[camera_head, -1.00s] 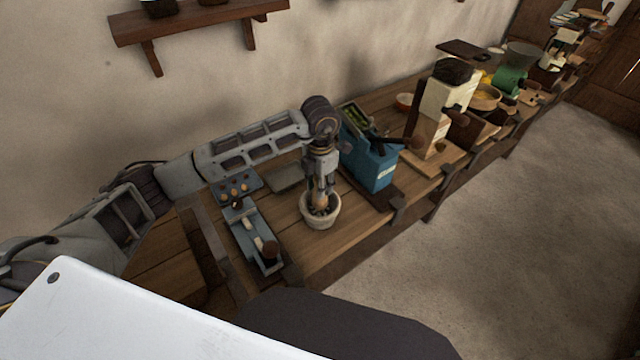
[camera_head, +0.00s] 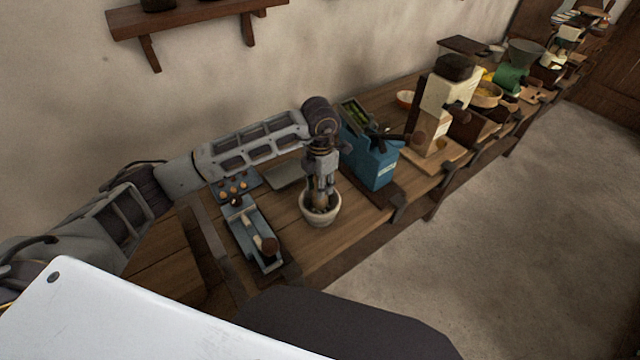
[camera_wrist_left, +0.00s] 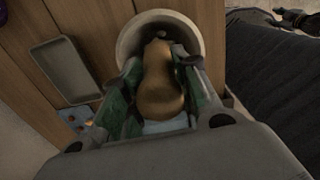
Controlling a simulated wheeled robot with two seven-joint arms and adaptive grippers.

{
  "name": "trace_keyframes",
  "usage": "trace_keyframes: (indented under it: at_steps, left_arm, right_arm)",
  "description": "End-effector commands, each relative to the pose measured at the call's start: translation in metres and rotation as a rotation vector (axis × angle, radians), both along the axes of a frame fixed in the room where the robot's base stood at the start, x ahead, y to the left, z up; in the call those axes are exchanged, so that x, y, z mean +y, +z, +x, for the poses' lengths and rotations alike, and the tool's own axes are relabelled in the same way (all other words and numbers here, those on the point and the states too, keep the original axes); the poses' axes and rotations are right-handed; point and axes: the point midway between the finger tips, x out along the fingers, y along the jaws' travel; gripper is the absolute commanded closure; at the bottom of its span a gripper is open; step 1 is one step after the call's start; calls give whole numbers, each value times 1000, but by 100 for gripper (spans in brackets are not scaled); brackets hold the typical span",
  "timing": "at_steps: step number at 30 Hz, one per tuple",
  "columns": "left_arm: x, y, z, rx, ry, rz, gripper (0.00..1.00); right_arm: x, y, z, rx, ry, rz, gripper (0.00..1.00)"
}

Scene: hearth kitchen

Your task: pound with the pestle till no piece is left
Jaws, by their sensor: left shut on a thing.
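The white mortar (camera_head: 320,217) stands on the wooden bench in the head view; in the left wrist view its pale rim (camera_wrist_left: 190,38) shows around a dark inside. My left gripper (camera_head: 321,190) points down over the mortar and is shut on the wooden pestle (camera_wrist_left: 160,82), whose rounded brown top sits between the fingers. The pestle's lower end is inside the mortar and hidden. Whether any pieces lie in the mortar cannot be seen. My right gripper is not in view.
A blue box-shaped machine (camera_head: 371,163) stands close to the right of the mortar. A blue-grey device with a wooden knob (camera_head: 252,238) is to the left. A grey tray (camera_head: 286,175) lies behind. The bench's front edge is close.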

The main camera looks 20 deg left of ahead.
Motion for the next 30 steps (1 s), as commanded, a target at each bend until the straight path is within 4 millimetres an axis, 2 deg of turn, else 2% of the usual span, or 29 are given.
trace_keyframes:
  at_steps: [11, 16, 30]
  left_arm:
    - [0, -17, 0, -1, 0, -1, 100]
    - [0, -15, 0, 0, 0, 0, 100]
    - [0, 14, 0, 0, -1, 0, 100]
  right_arm:
    - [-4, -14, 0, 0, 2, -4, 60]
    - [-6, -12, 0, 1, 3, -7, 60]
    - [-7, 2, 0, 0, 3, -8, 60]
